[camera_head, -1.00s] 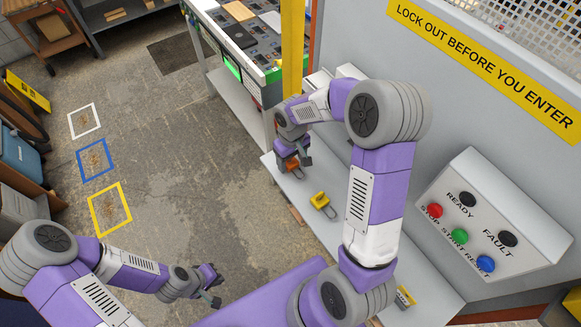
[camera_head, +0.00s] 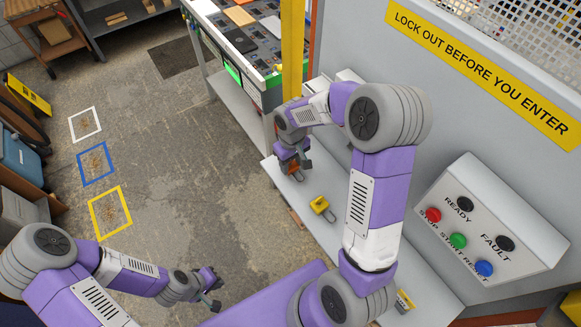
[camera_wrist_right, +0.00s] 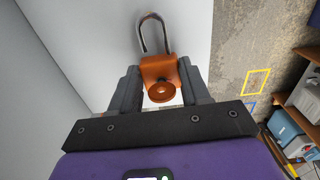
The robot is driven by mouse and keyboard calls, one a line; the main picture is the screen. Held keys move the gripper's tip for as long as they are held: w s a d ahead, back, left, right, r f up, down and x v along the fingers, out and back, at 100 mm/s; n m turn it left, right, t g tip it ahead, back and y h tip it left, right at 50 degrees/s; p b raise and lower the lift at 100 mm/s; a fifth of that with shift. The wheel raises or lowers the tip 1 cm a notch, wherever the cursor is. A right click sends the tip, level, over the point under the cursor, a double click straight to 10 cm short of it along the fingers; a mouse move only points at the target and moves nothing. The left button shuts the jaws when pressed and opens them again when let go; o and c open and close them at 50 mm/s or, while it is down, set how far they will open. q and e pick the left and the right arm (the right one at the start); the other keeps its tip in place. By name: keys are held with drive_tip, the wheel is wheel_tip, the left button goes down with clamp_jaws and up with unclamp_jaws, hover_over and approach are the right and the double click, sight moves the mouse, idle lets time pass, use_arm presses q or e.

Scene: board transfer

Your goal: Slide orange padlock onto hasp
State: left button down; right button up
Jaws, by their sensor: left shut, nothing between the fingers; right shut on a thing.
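The orange padlock (camera_wrist_right: 160,72) is between the fingers of my right gripper (camera_wrist_right: 158,85) in the right wrist view. Its metal shackle (camera_wrist_right: 150,30) points away from the gripper and looks open on one side. In the head view my right gripper (camera_head: 293,166) is over the grey ledge, with the orange padlock (camera_head: 291,168) partly hidden in it. My left gripper (camera_head: 212,290) is shut and empty, low over the floor at the lower left. I cannot make out the hasp in either view.
A yellow padlock-like item (camera_head: 319,205) lies on the grey ledge (camera_head: 335,240). Another small yellow item (camera_head: 404,300) is nearer. A button panel (camera_head: 490,225) sticks out at right. A yellow post (camera_head: 292,50) stands behind my right gripper.

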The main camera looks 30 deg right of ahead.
sight(292, 166)
drive_tip(key=shift+r+p, duration=1.85)
drive_tip(key=shift+r, duration=0.85)
drive_tip(key=shift+f, duration=0.1)
